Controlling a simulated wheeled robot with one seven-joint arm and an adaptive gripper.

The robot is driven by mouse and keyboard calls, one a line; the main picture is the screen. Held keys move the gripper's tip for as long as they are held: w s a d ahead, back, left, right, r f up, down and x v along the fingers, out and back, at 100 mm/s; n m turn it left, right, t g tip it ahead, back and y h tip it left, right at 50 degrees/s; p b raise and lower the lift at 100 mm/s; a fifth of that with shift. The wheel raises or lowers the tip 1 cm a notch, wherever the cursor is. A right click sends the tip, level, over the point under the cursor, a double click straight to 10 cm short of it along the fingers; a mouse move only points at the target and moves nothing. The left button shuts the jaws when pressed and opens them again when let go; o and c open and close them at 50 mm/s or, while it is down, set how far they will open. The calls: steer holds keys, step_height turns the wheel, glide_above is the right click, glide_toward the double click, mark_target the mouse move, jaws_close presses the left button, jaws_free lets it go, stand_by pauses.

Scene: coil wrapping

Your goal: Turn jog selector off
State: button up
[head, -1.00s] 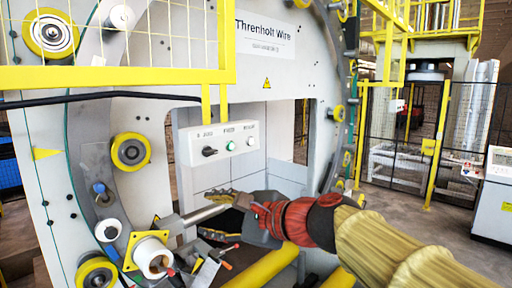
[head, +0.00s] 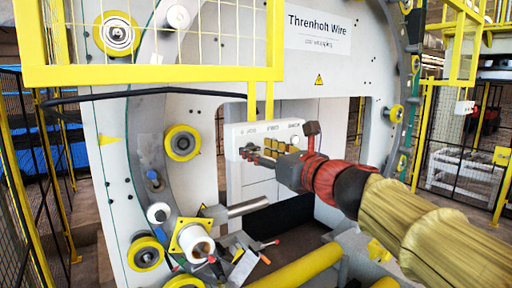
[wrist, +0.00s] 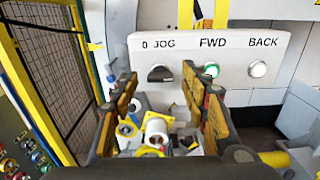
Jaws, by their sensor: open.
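The jog selector (wrist: 160,74) is a black knob under the "0 JOG" label at the left of a white control box (wrist: 235,84). Its handle looks roughly horizontal in the wrist view; its exact setting is hard to read. My gripper (wrist: 160,82) is open, with its two yellow-and-black fingers to either side of and below the selector. I cannot tell whether they touch it. In the head view, my gripper (head: 262,155) is in front of the control box (head: 240,131) and hides most of the knob.
A yellow guard frame (head: 150,75) hangs above and left of the box. Rollers and a white spool (head: 197,245) lie below.

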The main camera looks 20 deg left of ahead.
steer(key=shift+w+a+r, duration=0.1)
steer(key=shift+w+a, duration=0.3)
steer(key=shift+w, duration=0.1)
steer(key=shift+w+a, duration=0.1)
steer(key=shift+a, duration=0.15)
steer(key=shift+d, duration=0.1)
steer(key=shift+c, duration=0.6)
steer(key=shift+c, duration=0.7)
steer(key=c, duration=0.9)
